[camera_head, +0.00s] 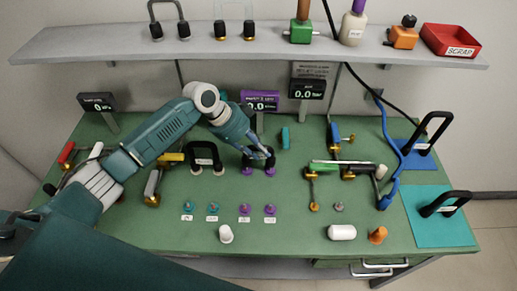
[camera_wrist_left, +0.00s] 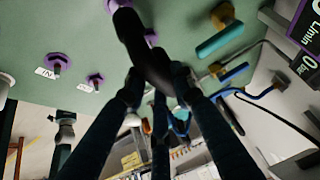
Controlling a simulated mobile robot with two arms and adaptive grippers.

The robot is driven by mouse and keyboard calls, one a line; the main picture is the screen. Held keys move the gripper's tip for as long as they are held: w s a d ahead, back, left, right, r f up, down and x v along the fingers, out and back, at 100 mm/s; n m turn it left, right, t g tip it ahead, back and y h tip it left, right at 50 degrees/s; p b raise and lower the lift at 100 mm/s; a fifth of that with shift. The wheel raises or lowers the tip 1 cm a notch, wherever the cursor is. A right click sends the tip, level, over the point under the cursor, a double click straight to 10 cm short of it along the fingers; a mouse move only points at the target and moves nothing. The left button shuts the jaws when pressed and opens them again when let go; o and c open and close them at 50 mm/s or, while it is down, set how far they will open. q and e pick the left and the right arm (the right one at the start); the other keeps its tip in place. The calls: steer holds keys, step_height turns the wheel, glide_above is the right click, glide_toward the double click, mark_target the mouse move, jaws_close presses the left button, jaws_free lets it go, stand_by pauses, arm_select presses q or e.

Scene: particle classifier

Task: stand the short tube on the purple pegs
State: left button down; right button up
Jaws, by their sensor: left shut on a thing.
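My left gripper (camera_head: 264,160) is shut on a short black bent tube (camera_head: 248,155) with purple ends. In the head view its ends point down, behind the row of pegs. In the left wrist view the gripper's fingers close around the black tube (camera_wrist_left: 138,48), whose purple end shows at the top; the fingers hide part of it. I cannot tell its height above the bench. Two purple pegs, a left one (camera_head: 245,209) and a right one (camera_head: 270,209), stand in front of it with white labels and nothing on them. They also show in the left wrist view (camera_wrist_left: 57,62).
Two teal pegs (camera_head: 200,208) stand left of the purple ones. Another black bent tube (camera_head: 205,157) is to the left. A white cup (camera_head: 226,234) and white cylinder (camera_head: 342,232) lie in front. Hand tools and a teal mat (camera_head: 435,232) are to the right.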

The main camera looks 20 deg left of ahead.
arm_select(q)
steer(key=shift+f+b, duration=1.05)
steer(key=shift+f, duration=0.75)
steer(key=c, duration=1.4)
jaws_free()
steer(key=shift+r, duration=0.1)
steer(key=v, duration=1.2)
